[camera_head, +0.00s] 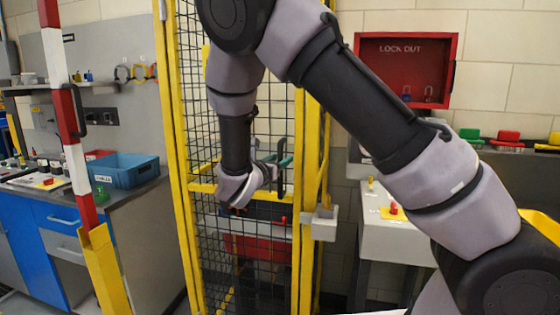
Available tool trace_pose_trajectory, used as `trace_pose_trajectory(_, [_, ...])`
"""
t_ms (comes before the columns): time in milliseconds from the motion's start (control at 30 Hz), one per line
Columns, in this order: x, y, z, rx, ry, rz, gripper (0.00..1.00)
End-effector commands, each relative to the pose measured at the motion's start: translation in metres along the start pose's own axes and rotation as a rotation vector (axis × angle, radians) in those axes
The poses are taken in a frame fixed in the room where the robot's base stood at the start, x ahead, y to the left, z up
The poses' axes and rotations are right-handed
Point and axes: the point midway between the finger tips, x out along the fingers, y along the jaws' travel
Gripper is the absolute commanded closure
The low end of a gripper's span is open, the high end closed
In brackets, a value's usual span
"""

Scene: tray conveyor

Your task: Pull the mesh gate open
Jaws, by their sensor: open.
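The mesh gate (277,115) stands in the centre, a black wire grid in a yellow frame with a yellow crossbar. It looks closed, though my arm covers part of it. A black upright handle (283,165) is on the gate's right side, near crossbar height. My gripper (262,172) is in front of the mesh, just left of the handle. It is open, small in view and partly hidden by my wrist. I cannot tell whether it touches the handle. A grey latch block (321,225) is on the yellow post right of the gate.
A red-and-white barrier pole (72,130) on a yellow stand is at the left. Behind it is a workbench with a blue bin (124,172). A red lockout box (406,70) hangs on the right wall above a white cabinet (392,235). Red shapes show through the mesh.

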Motion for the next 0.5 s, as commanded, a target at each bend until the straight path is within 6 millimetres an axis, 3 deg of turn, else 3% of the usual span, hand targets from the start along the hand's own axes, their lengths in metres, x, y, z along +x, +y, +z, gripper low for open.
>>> trace_pose_trajectory(267, [0.0016,0.0000,0.0001,0.000,0.000,0.000,0.48])
trace_pose_trajectory(400, [0.0015,-0.0001,0.0001,0.000,0.000,0.000,1.00])
trace_pose_trajectory(500, [0.0014,-0.0001,0.0001,0.000,0.000,0.000,1.00])
